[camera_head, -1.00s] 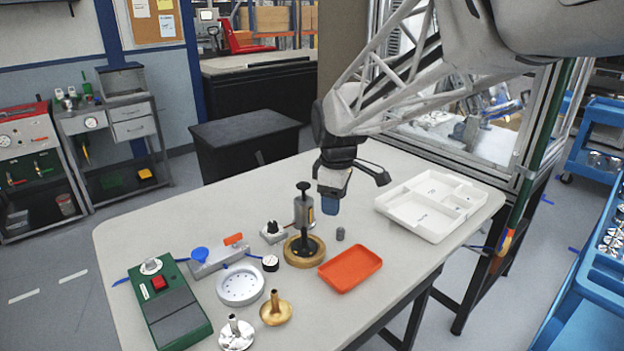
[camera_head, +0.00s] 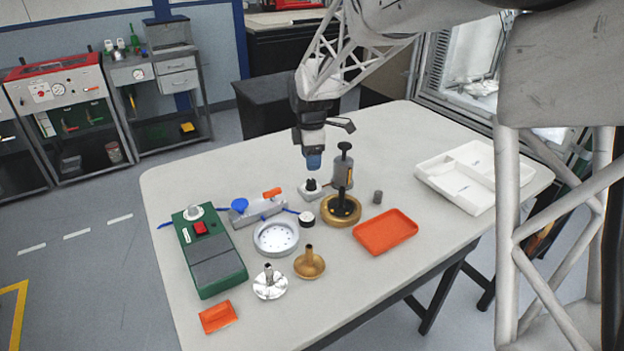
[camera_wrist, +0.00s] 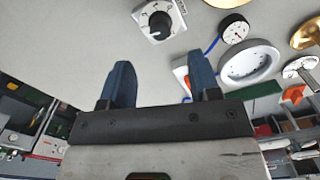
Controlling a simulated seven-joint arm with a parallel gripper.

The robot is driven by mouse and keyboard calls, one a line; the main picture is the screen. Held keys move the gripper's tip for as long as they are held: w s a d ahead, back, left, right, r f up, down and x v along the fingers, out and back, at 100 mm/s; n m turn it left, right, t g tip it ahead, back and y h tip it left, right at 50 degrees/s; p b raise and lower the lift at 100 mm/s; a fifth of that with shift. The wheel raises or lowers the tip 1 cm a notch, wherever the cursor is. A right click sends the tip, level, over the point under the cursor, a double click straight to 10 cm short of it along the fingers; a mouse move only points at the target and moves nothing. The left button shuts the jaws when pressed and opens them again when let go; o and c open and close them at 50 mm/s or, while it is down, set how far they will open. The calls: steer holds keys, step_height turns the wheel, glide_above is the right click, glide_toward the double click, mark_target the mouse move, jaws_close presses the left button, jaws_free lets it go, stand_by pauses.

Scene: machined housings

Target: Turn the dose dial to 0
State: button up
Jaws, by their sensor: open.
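A small black knob (camera_head: 311,184) on a pale square base stands on the table, and I take it for the dose dial. In the wrist view the knob (camera_wrist: 159,26) is at the top centre, with dark marks on the plate around it. The marks and pointer setting are too small to read surely. My gripper (camera_head: 314,161) hangs just above the knob in the head view. In the wrist view my gripper (camera_wrist: 163,82) has its two blue fingers spread apart with nothing between them, and the knob lies beyond their tips.
A black plunger stand (camera_head: 341,208) with a brass-coloured base is close on the right. A small round gauge (camera_head: 306,218), a white round dish (camera_head: 276,238) and a blue-and-orange valve block (camera_head: 258,208) are nearby. An orange tray (camera_head: 386,232) and white tray (camera_head: 462,178) lie right. A green box (camera_head: 208,250) is left.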

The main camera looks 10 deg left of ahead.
mark_target(311, 180)
steer(key=shift+f, duration=0.1)
steer(key=shift+f, duration=3.8)
steer(key=c, duration=0.9)
